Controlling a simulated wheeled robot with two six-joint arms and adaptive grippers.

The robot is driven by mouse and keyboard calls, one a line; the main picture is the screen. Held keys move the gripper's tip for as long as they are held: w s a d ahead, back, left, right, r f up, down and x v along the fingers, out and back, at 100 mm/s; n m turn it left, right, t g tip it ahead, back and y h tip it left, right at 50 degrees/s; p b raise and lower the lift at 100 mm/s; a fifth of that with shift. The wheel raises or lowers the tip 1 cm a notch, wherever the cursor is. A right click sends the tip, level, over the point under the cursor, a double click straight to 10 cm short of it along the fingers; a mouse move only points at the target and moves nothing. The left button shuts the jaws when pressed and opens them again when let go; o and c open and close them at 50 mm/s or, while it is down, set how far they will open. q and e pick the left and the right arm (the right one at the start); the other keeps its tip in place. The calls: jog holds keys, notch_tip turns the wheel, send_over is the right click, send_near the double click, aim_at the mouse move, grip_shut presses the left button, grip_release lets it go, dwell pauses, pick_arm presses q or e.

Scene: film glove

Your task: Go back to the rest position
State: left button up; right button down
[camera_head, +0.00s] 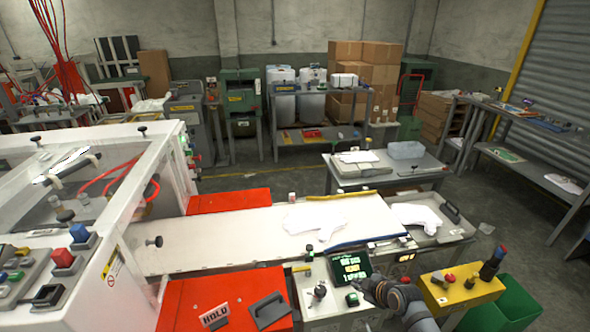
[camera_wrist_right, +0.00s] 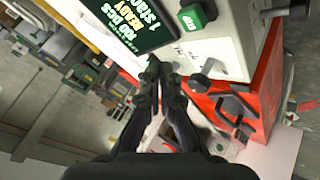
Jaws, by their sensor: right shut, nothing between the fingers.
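My right gripper (camera_head: 368,286) shows at the bottom right of the head view, in front of the control box with the lit green display (camera_head: 350,265). In the right wrist view its dark fingers (camera_wrist_right: 157,72) are together with nothing between them. The display (camera_wrist_right: 125,22) and a green button (camera_wrist_right: 192,17) are close beyond the fingertips in that view. I cannot tell whether the fingertips touch the box. My left gripper is not in view.
A white conveyor bed (camera_head: 220,238) carries white film gloves (camera_head: 318,222). A tray (camera_head: 452,232) stands at its right end. A yellow button box (camera_head: 462,290) and a green bin (camera_head: 510,305) are right of my arm. Open floor (camera_head: 500,215) lies farther right.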

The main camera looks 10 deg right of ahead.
jog(key=s+a+r+m+g+h, duration=0.15)
jog(key=s+m, duration=0.25)
jog(key=s, duration=0.4)
jog(key=s+a+r+m+g+h, duration=0.1)
jog(key=s+r+m+g, duration=0.15)
jog(key=s, duration=0.45)
jog(key=s+a+r+m+g+h, duration=0.1)
jog(key=s+r+m, duration=0.25)
jog(key=s, duration=0.45)
jog(key=s+d+f+m+g+b, duration=0.1)
jog(key=s+f, duration=0.1)
jog(key=f, duration=1.3)
jog(key=s+d+f+g, duration=0.1)
jog(key=f, duration=1.3)
jog(key=s+d+f+b, duration=0.1)
jog(key=s+f, duration=1.5)
jog(key=s, duration=0.2)
jog(key=shift+d+f+g, duration=0.15)
jog(key=shift+d+g, duration=0.1)
jog(key=shift+g, duration=0.05)
jog(key=shift+s+y, duration=0.1)
jog(key=shift+y, duration=0.15)
